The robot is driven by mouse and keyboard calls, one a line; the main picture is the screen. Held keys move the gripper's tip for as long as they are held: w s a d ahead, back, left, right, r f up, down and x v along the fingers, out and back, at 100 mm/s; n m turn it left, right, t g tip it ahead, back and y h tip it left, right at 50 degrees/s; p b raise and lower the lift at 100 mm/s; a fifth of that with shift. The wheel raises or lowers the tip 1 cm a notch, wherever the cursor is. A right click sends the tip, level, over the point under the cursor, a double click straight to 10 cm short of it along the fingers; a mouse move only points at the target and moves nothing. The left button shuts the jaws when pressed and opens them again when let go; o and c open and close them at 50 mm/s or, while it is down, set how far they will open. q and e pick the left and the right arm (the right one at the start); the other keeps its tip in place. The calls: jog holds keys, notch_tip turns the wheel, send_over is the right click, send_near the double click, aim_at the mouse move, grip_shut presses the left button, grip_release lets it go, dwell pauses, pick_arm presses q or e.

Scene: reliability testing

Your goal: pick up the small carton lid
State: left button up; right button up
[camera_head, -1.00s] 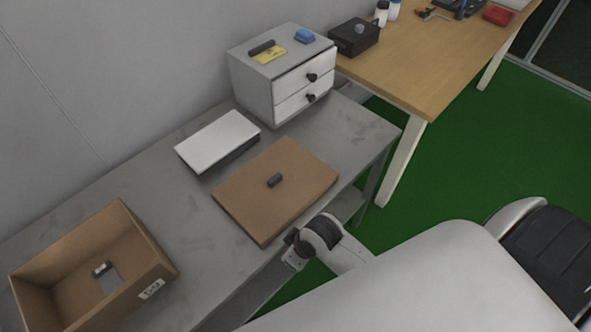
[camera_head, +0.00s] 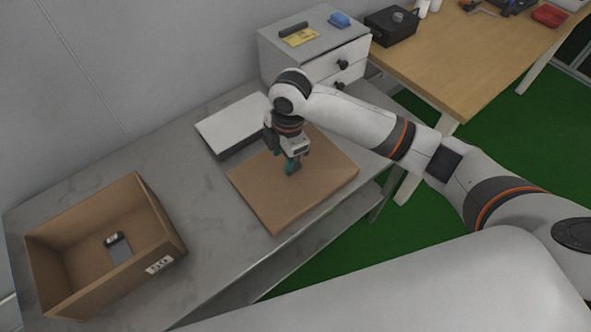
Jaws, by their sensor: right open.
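The small carton lid looks to be the flat brown cardboard piece (camera_head: 315,195) lying on the grey table, right of the open carton (camera_head: 175,240). A dark handle stood on its middle earlier; my gripper now hides that spot. My right gripper (camera_head: 291,168) is over the middle of the lid, pointing down, with its greenish fingertips at or just above the handle. It is open. Whether the fingers straddle the handle cannot be made out. My left gripper is not in view.
The open carton holds a small dark item (camera_head: 118,245). A white-topped flat box (camera_head: 232,122) lies behind the lid, close to my right gripper. A drawer cabinet (camera_head: 305,50) stands at the back. The grey table (camera_head: 212,215) is bare between carton and lid.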

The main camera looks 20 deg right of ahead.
aim_at(297, 164)
jog(key=w+d+r+n+h, duration=0.1)
jog(key=w+d+r, duration=0.2)
jog(key=d+r, duration=0.1)
notch_tip(297, 164, down, 12)
jog(key=shift+d+f+p, duration=0.1)
jog(key=shift+p, duration=0.7)
grip_shut()
